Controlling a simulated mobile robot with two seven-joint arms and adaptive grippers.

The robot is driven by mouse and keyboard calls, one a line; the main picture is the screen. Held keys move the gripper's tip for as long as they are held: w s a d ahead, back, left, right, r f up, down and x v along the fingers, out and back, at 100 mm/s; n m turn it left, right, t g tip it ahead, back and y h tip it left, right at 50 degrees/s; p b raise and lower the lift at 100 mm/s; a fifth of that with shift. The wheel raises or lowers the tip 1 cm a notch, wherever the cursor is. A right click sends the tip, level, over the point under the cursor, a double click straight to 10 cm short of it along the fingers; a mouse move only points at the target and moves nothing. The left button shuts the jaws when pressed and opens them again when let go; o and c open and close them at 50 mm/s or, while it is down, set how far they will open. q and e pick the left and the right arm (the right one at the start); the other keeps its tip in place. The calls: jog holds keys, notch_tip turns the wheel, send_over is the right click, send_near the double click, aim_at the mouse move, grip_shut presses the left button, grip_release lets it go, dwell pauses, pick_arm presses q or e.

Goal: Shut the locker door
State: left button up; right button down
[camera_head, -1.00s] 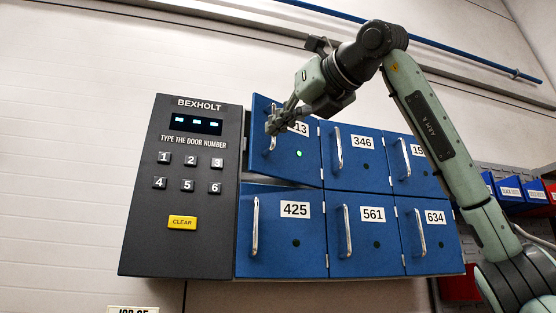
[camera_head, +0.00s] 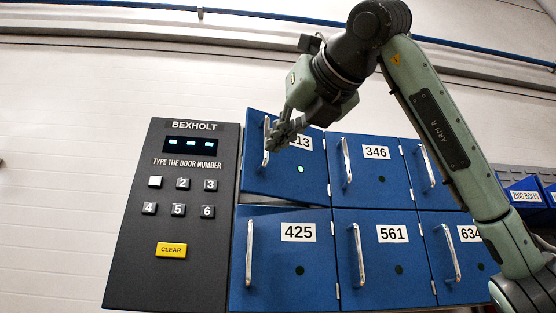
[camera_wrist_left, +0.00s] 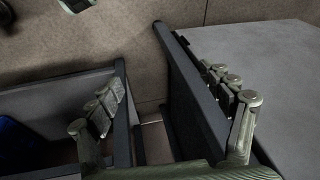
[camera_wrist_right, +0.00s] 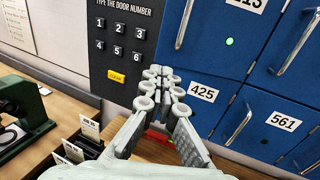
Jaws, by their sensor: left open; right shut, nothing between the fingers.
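The upper-left locker door (camera_head: 262,178), its label partly hidden and ending in 13, is blue with a lit green light. A thin dark wedge shows under its lower edge, so it looks slightly ajar. My right gripper (camera_head: 277,135) is shut and empty in front of this door, by its vertical handle (camera_head: 266,150); I cannot tell if it touches. In the right wrist view the closed fingers (camera_wrist_right: 160,78) point up below the door (camera_wrist_right: 222,25). My left gripper (camera_wrist_left: 162,78) is open, seen only in the left wrist view, with a dark upright panel between its fingers.
The black keypad panel (camera_head: 140,240) stands left of the doors. Doors 425 (camera_head: 270,275), 346 (camera_head: 360,195) and 561 (camera_head: 365,225) look closed. A workbench (camera_wrist_right: 60,110) with a green machine (camera_wrist_right: 22,108) lies below left. Blue bins (camera_head: 525,197) sit at right.

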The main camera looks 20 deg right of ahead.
jog(key=p, duration=0.2)
send_near(246, 175)
jog(key=w, duration=0.5)
jog(key=shift+w+a, duration=0.15)
jog(key=shift+w, duration=0.05)
pick_arm(q)
notch_tip(246, 175, down, 7)
jog(key=shift+s+d+h, duration=0.15)
jog(key=shift+s+h, duration=0.15)
pick_arm(e)
jog(key=shift+w, duration=0.75)
pick_arm(q)
jog(key=shift+r, duration=0.1)
